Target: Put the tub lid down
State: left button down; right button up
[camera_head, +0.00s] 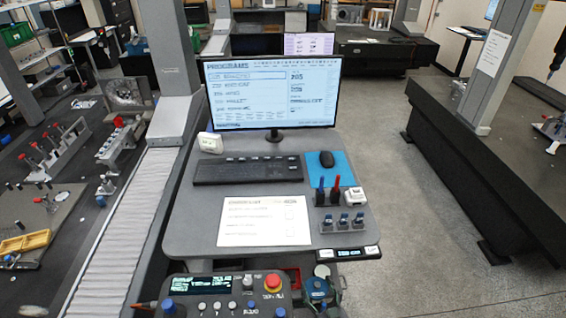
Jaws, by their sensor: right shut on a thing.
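My right gripper (322,271) is at the bottom of the head view, just right of the control panel with the red stop button. It is shut on a small rounded teal piece, which I take to be the tub lid (317,286). The gripper and the frame's lower edge hide part of the lid, so its tilt and any contact below it cannot be told. I cannot make out the tub. My left gripper does not show.
The control panel (222,298) and a red tray edge (294,272) are close on the left. Beyond is a grey desk (190,222) with a paper sheet (264,221), keyboard (248,170), pen holder (327,197) and monitor (272,92). Open floor (420,240) lies right.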

jog(key=s+d+r+m+h, duration=0.1)
jog(key=s+d+r+h, duration=0.1)
jog(key=s+r, duration=0.4)
jog(key=s+d+r+m+h, duration=0.1)
jog(key=s+d+r, duration=0.3)
jog(key=r, duration=0.9)
jog(key=shift+s+d+m+h, duration=0.4)
jog(key=shift+s+h, duration=0.1)
jog(key=shift+s, duration=0.4)
jog(key=shift+r, duration=0.1)
